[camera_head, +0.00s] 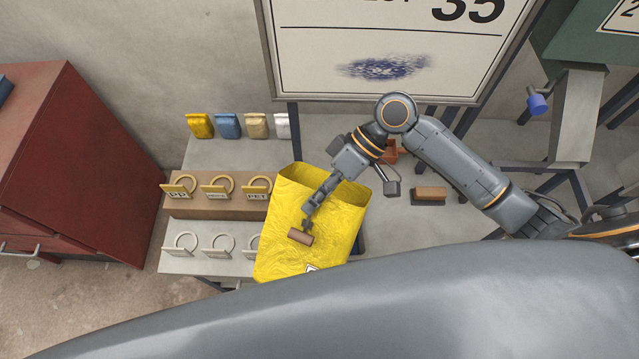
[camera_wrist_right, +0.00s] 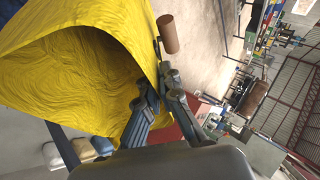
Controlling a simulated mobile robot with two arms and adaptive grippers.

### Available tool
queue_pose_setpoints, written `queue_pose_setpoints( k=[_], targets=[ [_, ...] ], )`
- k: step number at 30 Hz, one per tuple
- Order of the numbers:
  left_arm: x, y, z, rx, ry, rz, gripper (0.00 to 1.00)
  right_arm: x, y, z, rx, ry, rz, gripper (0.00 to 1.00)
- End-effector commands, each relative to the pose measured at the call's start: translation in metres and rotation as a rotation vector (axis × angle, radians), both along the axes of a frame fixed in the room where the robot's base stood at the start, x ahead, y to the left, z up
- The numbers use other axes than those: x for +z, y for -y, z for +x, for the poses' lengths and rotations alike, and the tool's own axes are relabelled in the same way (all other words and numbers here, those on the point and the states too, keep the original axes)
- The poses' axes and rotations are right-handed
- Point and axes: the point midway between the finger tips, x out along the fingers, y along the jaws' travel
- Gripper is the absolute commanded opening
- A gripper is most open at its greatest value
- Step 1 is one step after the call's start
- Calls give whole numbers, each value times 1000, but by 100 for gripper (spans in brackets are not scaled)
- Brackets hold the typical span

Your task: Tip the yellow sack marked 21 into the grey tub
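The large yellow sack (camera_head: 345,220) stands over the front of the bench in the head view, its mouth facing up. A white label (camera_head: 311,268) shows at its lower edge, cut off by my body, and I cannot read the number. A brown cylindrical grip (camera_head: 300,237) is on its front. My right gripper (camera_head: 307,217) is at the sack's front, close to the grip. In the right wrist view the sack's open mouth (camera_wrist_right: 75,70) is at the left, and the grip (camera_wrist_right: 167,34) lies just beyond the fingers (camera_wrist_right: 158,82). Whether they hold anything is unclear. I cannot identify the grey tub.
Small yellow, blue, tan and white sacks (camera_head: 228,126) line the bench back. Ring-shaped holders with labels (camera_head: 217,187) stand in two rows left of the sack. A brown-topped block (camera_head: 431,194) lies to the right. A red cabinet (camera_head: 75,160) stands left, and a grey chute (camera_head: 578,115) right.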

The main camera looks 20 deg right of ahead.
Motion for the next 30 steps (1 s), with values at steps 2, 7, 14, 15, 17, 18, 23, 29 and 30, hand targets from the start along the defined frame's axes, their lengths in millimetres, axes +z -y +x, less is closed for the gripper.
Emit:
queue_pose_setpoints(
  k=[2, 7, 14, 15, 17, 18, 23, 29, 30],
  targets=[
    [8, 0, 0, 0, 0, 0, 0, 5, -2, -3, 2, 16, -13, 0],
    [13, 0, 0, 1, 0, 0, 0, 7, -4, -5, 0, 38, -31, 0],
    [44, 0, 1, 1, 1, 0, 0, 20, -12, -16, 3, 130, -105, 0],
    [48, 0, 1, 1, 1, 0, 0, 22, -14, -18, 3, 146, -120, 0],
    [56, 0, 1, 1, 1, 0, 0, 25, -16, -21, 3, 175, -138, 0],
    [60, 0, 1, 1, 1, 0, 0, 27, -18, -23, 3, 193, -152, 0],
    [80, 0, 1, 1, 1, 0, 0, 33, -24, -30, 3, 261, -207, 0],
    [94, 0, 1, 1, 1, 0, 0, 36, -29, -37, 1, 326, -261, 0],
    [94, 0, 1, 1, 1, 0, 0, 35, -30, -37, 0, 333, -266, 0]
  ],
)
